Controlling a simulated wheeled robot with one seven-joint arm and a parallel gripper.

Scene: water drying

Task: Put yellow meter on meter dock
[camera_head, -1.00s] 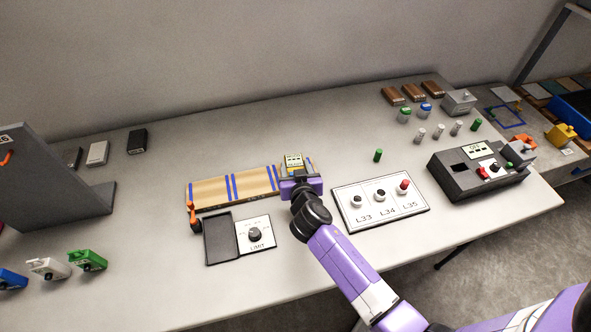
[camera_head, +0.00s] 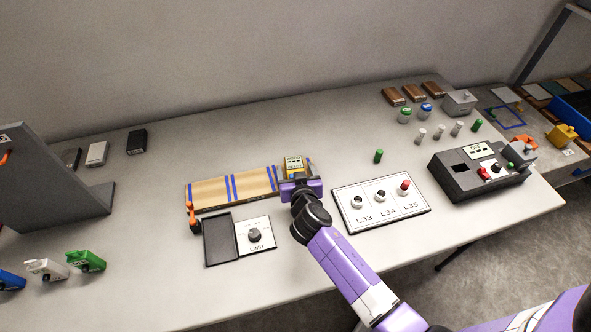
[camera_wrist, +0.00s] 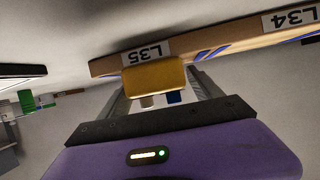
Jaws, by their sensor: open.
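The yellow meter (camera_head: 293,164) stands at the right part of a wooden board with blue stripes (camera_head: 205,194), with its display facing up. My gripper (camera_head: 298,179) is at its near side, with the jaws open. In the wrist view, which looks upside down, the yellow meter (camera_wrist: 153,76) shows between my gripper's fingers (camera_wrist: 160,92), in front of the board's edge (camera_wrist: 225,45) labelled L35 and L34. Contact between fingers and meter cannot be told. The meter dock is not labelled; I cannot tell for certain whether this board is it.
A black tray with a LIMIT dial (camera_head: 255,235) lies in front of the board. A white panel with three knobs (camera_head: 375,219) is to the right, then a black box (camera_head: 450,180). A green peg (camera_head: 378,156) stands behind the panel.

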